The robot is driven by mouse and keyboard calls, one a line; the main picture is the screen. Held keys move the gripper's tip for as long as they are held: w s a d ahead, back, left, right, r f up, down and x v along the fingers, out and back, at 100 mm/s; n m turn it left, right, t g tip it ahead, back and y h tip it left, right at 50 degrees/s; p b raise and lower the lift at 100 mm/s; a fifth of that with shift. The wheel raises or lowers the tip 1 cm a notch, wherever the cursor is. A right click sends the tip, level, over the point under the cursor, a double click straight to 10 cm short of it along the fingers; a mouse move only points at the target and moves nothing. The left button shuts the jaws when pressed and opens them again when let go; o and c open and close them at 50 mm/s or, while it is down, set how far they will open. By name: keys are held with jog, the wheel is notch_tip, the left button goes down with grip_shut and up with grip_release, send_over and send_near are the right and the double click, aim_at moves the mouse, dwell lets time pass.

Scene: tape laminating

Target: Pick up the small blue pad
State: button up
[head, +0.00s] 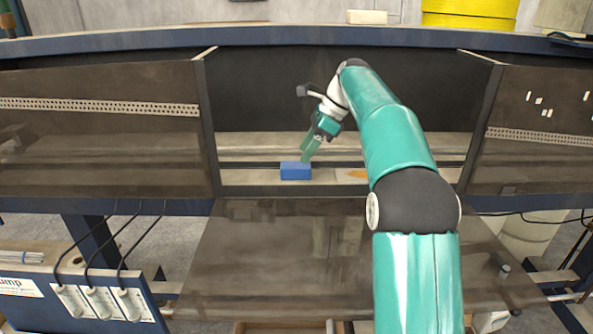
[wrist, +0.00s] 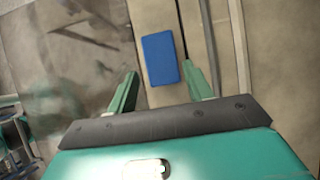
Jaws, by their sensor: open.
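The small blue pad (head: 295,171) is a blue block on the pale ledge at the front of the recessed bay, in the middle of the head view. It also shows in the wrist view (wrist: 160,59), lying flat just beyond the fingertips. My gripper (head: 309,150) is close above the pad's right end in the head view. In the wrist view my gripper (wrist: 158,82) is open and empty, its two green fingers apart. The pad lies between the fingers' lines, nearer the right finger. I cannot tell the exact height above it.
An orange-brown patch (head: 357,174) lies on the ledge to the right of the pad. Dark side panels (head: 208,125) bound the bay at left and right. A dark flat panel (head: 285,255) spreads in front of the ledge. The ledge left of the pad is clear.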

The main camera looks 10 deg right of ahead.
aim_at(294, 164)
jog(key=shift+s+a+f, duration=0.1)
jog(key=shift+a+f, duration=0.25)
jog(key=shift+f, duration=0.15)
jog(key=x, duration=0.5)
jog(key=c, duration=0.6)
jog(key=shift+r, duration=0.45)
notch_tip(294, 164, up, 2)
jog(key=shift+r, duration=0.1)
jog(key=s+a+r, duration=0.1)
jog(key=s+r, duration=0.2)
jog(key=s, duration=0.1)
jog(key=s+a+r, duration=0.1)
jog(key=s+r, duration=0.2)
jog(key=s, duration=0.2)
jog(key=s+a+r, duration=0.1)
jog(key=s+r, duration=0.3)
jog(key=shift+s, duration=0.15)
